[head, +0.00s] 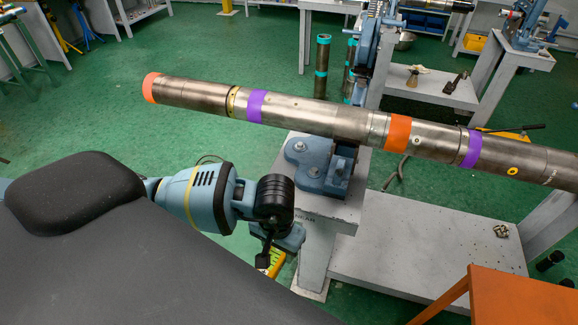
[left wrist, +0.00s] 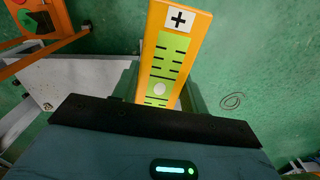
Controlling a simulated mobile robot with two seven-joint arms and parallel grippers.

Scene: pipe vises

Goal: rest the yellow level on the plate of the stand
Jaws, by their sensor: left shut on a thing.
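The yellow level (left wrist: 172,70), with a green scale, a pale round spot and a plus mark, extends out from my left gripper in the left wrist view. In the head view a small yellow part of it (head: 274,265) shows low beside the stand. My left gripper (head: 268,250) is shut on it, with the fingertips partly hidden. The grey stand (head: 320,245) is just right of the gripper; its broad low plate (head: 425,255) reaches right, clear of the level. My right gripper is out of view.
A long metal pipe (head: 320,118) with orange and purple bands lies in the blue vise (head: 318,165) above the stand. An orange table (head: 520,295) stands at lower right. Small dark debris (head: 501,231) lies on the low plate. Green floor is open to the left.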

